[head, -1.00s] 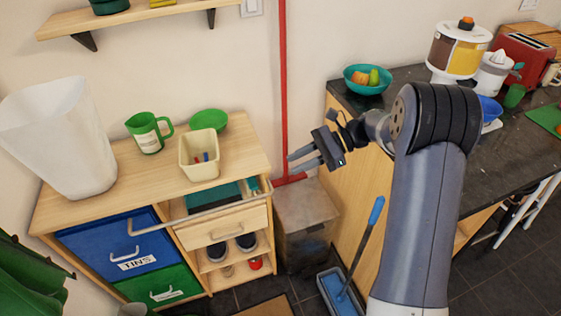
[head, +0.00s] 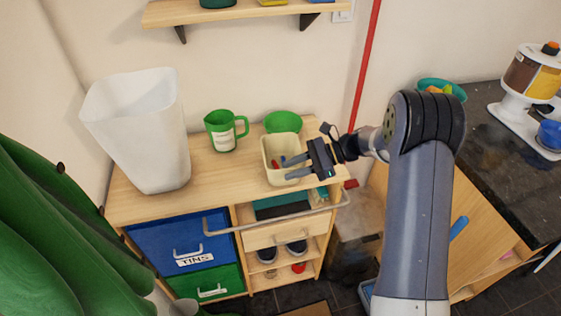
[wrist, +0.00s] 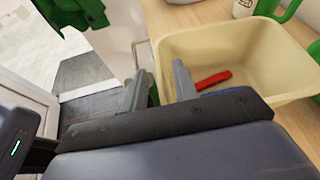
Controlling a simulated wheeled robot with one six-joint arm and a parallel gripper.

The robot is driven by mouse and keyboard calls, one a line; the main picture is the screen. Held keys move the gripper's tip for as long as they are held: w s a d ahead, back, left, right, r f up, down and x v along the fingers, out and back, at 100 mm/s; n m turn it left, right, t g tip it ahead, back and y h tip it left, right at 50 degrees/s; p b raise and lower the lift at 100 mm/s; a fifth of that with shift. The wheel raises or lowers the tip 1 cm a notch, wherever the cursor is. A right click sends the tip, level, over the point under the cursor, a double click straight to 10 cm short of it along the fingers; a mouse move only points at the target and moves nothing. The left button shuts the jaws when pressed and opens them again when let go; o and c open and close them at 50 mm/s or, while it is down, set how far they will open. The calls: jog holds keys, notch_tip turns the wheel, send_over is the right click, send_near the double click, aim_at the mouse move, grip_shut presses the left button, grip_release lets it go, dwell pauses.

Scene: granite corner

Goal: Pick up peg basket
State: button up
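The peg basket (head: 283,146) is a cream, open-topped tub on the wooden cabinet top, with a few red and blue pegs inside. My gripper (head: 285,168) reaches in from the right, its fingers apart, overlapping the front right of the basket in the head view. In the wrist view the basket (wrist: 225,48) fills the upper right, with a red peg and part of a blue one showing. Contact with the rim cannot be told.
A tall white bin (head: 145,130) is at the left. A rail (head: 275,219) runs along the cabinet front. A red pipe (head: 365,70) is on the wall behind.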

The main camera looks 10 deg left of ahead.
jog(key=shift+s+a+f, duration=0.1)
jog(key=shift+a+f, duration=0.05)
jog(key=shift+a, duration=0.2)
jog(key=shift+c, duration=0.2)
grip_shut()
